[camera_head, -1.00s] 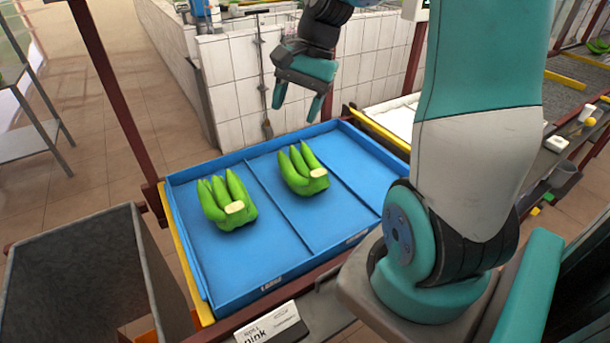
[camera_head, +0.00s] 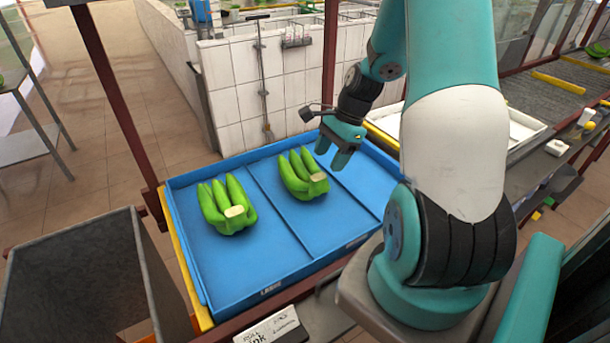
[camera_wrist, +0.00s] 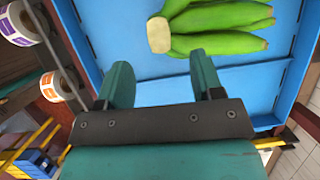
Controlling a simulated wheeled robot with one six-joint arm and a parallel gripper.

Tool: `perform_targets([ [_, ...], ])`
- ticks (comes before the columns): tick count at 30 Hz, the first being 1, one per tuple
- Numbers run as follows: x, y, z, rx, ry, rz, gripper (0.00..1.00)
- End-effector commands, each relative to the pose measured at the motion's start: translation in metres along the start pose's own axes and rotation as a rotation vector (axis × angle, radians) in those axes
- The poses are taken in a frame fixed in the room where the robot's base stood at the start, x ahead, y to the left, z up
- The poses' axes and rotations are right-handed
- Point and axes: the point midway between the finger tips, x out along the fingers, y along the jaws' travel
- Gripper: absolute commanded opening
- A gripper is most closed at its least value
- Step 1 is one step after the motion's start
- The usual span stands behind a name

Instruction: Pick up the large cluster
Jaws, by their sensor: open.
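Two green banana clusters lie in a blue tray (camera_head: 285,258) in the head view. One cluster (camera_head: 226,206) is in the left compartment, the other (camera_head: 302,175) in the compartment to its right. The left one looks slightly bigger, but it may only be nearer; I cannot tell surely which is large. My gripper (camera_head: 332,158) is open and empty, above the tray, just right of the right cluster. In the wrist view, one cluster (camera_wrist: 220,18) with a pale cut crown lies beyond my open fingers (camera_wrist: 160,66), apart from them.
Thin dividers split the tray into compartments, and low walls surround it. A grey bin (camera_head: 85,280) stands at the left front. A red-brown post (camera_head: 117,95) rises by the tray's left corner. A white tiled wall (camera_head: 235,85) stands behind. The tray's right part is bare.

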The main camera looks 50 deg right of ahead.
Motion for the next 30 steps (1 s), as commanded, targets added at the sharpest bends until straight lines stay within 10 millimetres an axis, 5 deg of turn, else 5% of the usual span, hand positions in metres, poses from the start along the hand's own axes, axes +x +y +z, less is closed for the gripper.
perform_targets([
  [13, 0.051, 0.002, 0.0, -0.001, -0.001, 0.004, 0.61],
  [22, 0.057, 0.001, -0.001, -0.001, 0.001, -0.001, 0.61],
  [30, 0.056, 0.001, -0.001, -0.001, 0.0, -0.001, 0.0],
])
